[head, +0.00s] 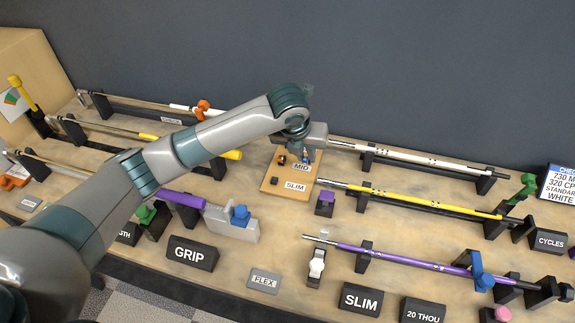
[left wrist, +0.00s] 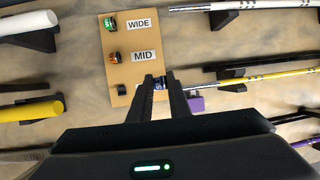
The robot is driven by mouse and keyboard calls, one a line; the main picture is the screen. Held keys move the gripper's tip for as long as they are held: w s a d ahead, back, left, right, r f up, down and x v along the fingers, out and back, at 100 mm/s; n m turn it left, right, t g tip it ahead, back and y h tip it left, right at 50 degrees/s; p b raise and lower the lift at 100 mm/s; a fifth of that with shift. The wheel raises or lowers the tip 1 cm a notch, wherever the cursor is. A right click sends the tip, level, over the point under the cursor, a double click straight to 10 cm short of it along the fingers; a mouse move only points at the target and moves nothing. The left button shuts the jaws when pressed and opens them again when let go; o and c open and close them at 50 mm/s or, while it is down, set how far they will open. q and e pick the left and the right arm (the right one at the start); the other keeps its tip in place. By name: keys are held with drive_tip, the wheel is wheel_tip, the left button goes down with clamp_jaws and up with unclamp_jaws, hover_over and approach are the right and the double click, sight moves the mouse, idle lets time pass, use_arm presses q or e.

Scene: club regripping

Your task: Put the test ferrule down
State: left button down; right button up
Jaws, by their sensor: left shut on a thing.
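My left gripper (head: 305,152) is over the wooden board (head: 272,184) at the centre of the bench. In the left wrist view its two fingers (left wrist: 160,82) are shut on the test ferrule (left wrist: 159,84), a small dark blue piece mostly hidden between the tips. In the left wrist view the board (left wrist: 112,76) carries a green ring beside the WIDE label (left wrist: 138,24) and an orange ring beside the MID label (left wrist: 145,56). A small dark piece (left wrist: 122,90) sits below these. The SLIM label (head: 295,186) shows in the head view. Whether the ferrule touches the board cannot be told.
White (head: 420,160), yellow (head: 420,201) and purple (head: 405,255) clubs lie on black rests at right, their tips near the board. More clubs lie at left beneath my arm. Black GRIP (head: 192,253) and SLIM (head: 360,299) blocks stand in front.

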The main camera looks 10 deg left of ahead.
use_arm(q)
drive_tip(key=shift+d+r+b, duration=0.15)
drive_tip(key=shift+d+r, duration=0.25)
drive_tip(key=shift+d, duration=0.25)
drive_tip(key=shift+d+r+b, duration=0.15)
drive_tip(key=shift+d+r, duration=0.2)
drive_tip(key=shift+d, duration=0.25)
drive_tip(key=shift+a+f, duration=0.1)
